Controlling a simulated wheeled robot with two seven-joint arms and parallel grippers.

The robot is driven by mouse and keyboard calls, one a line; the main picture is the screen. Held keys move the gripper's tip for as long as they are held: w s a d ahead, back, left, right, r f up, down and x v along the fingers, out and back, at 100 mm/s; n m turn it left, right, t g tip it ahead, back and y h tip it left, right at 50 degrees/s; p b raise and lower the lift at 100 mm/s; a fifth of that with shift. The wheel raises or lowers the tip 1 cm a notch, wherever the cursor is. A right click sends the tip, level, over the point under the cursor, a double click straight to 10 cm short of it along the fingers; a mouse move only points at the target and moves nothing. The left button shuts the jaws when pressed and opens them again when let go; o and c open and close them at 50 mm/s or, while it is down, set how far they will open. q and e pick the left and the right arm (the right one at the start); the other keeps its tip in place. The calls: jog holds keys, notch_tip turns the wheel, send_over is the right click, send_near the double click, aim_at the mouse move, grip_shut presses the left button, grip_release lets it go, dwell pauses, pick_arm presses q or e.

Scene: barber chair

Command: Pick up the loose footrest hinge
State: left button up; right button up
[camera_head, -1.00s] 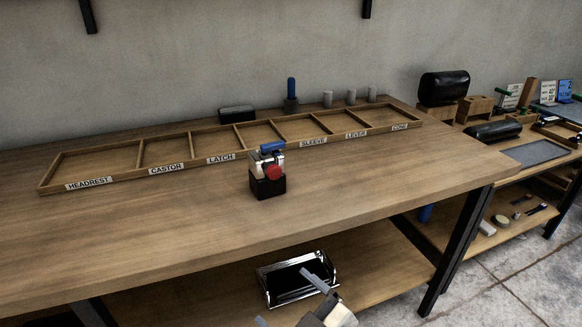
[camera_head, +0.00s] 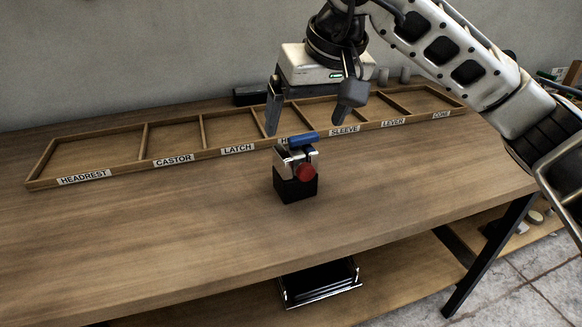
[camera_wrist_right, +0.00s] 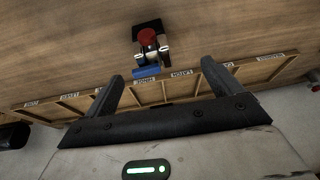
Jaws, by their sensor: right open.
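The footrest hinge (camera_head: 296,160) is a small metal piece with a blue bar on top and a red round knob. It sits on a black block (camera_head: 296,188) on the wooden bench top. In the right wrist view the hinge (camera_wrist_right: 150,52) shows ahead of the fingers, with the blue bar nearest them. My right gripper (camera_head: 304,128) is open and empty, its fingers pointing down above and behind the hinge, apart from it. In the right wrist view my right gripper's (camera_wrist_right: 158,82) two fingers stand wide apart. My left gripper is not in view.
A long wooden tray (camera_head: 112,176) with labelled compartments, such as HEADREST, CASTOR and LATCH, lies behind the hinge. The compartments I can see into look empty. A shiny metal tray (camera_head: 320,280) is on the shelf below. The bench top in front and to the left is clear.

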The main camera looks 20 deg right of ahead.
jog(key=w+d, duration=0.1)
send_near(296, 164)
jog(key=shift+s+a+f+h, duration=0.15)
jog(key=shift+s+a+f, duration=0.1)
jog(key=shift+f, duration=0.35)
jog(key=shift+s+a+f+h, duration=0.15)
jog(key=shift+s+a+f, duration=0.15)
jog(key=shift+f, duration=0.25)
jog(key=shift+t, duration=0.3)
jog(key=shift+p+x, duration=0.4)
jog(key=shift+x, duration=2.7)
jog(key=shift+a, duration=0.1)
jog(key=c, duration=1.5)
jog(key=shift+r, duration=0.15)
jog(key=shift+c, duration=0.5)
